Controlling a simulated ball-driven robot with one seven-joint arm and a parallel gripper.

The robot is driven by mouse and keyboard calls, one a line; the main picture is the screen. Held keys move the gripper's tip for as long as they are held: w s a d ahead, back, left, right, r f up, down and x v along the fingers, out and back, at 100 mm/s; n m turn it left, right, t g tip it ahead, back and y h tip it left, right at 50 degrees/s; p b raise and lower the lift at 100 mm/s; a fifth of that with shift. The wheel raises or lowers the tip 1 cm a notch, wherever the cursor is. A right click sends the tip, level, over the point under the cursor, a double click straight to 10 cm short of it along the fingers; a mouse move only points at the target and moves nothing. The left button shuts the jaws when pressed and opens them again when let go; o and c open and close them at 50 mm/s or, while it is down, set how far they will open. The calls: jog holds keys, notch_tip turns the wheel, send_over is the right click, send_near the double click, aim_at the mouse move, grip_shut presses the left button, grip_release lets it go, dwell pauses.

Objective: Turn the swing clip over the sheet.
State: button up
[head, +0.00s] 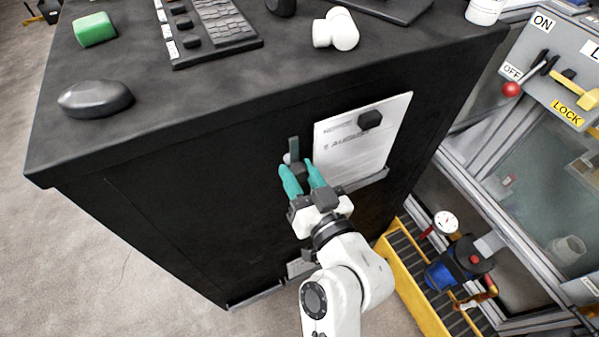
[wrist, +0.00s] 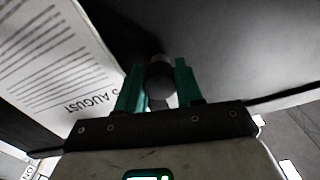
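A white sheet (head: 352,152) headed "AUGUST" lies flat against the side of the black cabinet; it also shows at the left of the wrist view (wrist: 45,65). The swing clip (head: 294,148) is a small dark upright bar just left of the sheet, apart from it. Its lower part is partly hidden by my fingers. My gripper (head: 300,170) has teal fingers, apart, pointing at the clip. In the wrist view a dark round knob (wrist: 160,72) sits between my fingertips (wrist: 160,85). Whether they touch it is hard to tell.
A narrow ledge (head: 366,181) runs under the sheet. The cabinet top (head: 200,85) holds several items. A yellow-edged rack (head: 403,270) and a metal-framed machine stand to the right.

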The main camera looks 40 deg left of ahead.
grip_shut()
jog(key=shift+m, duration=0.4)
jog(key=m+p, duration=0.2)
jog(key=m, duration=0.1)
jog(key=shift+m, duration=0.4)
jog(key=m+p, duration=0.2)
jog(key=m, duration=0.2)
jog(key=shift+r+m, duration=0.1)
jog(key=shift+m, duration=0.2)
jog(key=m+p, duration=0.2)
jog(key=m, duration=0.2)
jog(key=shift+p, duration=0.35)
jog(key=m+p, duration=0.2)
jog(key=m, duration=0.2)
jog(key=shift+m, duration=0.3)
jog(key=o, duration=0.5)
grip_release()
